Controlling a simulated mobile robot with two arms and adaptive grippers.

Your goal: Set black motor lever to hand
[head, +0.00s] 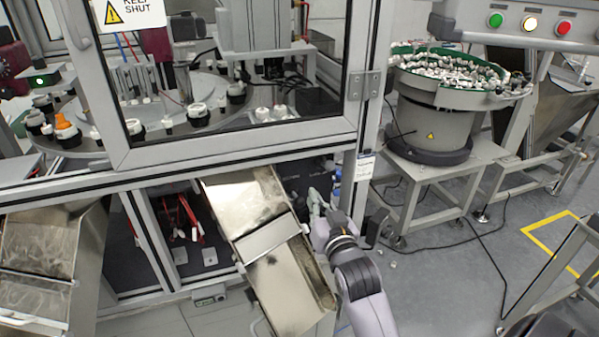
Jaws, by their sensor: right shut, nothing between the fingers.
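My right arm reaches up from the lower middle of the head view. My right gripper (317,198) is shut and empty. It is in the opening under the machine's glazed door, just right of the upper metal chute. A small blue part (336,187) shows beside the gripper, close to the frame post; I cannot tell whether they touch. I cannot make out the black motor lever; the dark space around the gripper and the gripper itself hide detail there. My left gripper is not in view.
A steel chute (245,203) slopes down left of my right arm. The door frame (240,150) crosses above the gripper, and an upright post (366,120) stands to its right. A bowl feeder (440,125) stands on a bench at right. Cables lie on the floor.

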